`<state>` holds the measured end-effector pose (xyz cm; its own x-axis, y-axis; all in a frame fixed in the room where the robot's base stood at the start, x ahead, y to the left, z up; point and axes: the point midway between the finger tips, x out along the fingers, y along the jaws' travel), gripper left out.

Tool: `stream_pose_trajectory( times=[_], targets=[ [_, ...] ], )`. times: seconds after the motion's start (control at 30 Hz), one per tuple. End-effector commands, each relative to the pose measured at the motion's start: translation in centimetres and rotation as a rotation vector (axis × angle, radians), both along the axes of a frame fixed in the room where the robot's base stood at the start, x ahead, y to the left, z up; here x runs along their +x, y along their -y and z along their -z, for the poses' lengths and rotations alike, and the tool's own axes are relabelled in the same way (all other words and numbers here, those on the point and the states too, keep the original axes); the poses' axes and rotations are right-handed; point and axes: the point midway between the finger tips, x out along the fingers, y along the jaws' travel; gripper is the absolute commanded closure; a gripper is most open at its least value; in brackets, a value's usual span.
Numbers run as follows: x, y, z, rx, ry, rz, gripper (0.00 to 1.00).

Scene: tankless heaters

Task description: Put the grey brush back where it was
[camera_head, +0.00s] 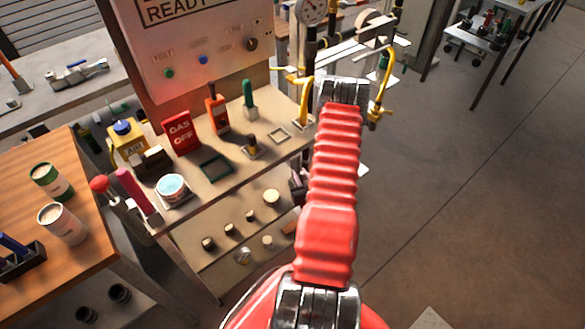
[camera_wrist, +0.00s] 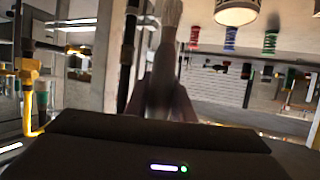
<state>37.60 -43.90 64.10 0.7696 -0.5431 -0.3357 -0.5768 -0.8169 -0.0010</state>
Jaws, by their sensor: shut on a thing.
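In the wrist view my gripper (camera_wrist: 164,98) is shut on a pale grey, long, slim thing, which looks like the grey brush (camera_wrist: 168,45). It points away from the wrist between the two fingers, and its lower part is dark and blurred. In the head view my red arm hides most of the gripper and the brush. On the cart top (camera_head: 232,180) a pale square holder (camera_head: 279,135) is empty. Near it a holder with a dark, yellow-banded thing (camera_head: 252,146) and a green-handled thing in a pale holder (camera_head: 249,100) stand upright.
Yellow pipes (camera_head: 384,85) stand close to my arm. A wooden table (camera_head: 95,240) is at left.

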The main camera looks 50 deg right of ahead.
Motion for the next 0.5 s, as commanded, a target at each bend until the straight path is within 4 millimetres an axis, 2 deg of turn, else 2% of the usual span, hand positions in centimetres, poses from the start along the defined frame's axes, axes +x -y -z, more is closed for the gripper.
stream_pose_trajectory(
  times=[0.5],
  targets=[
    [8.1,5.7,0.0,-0.002,0.001,0.0,1.0]
  ],
)
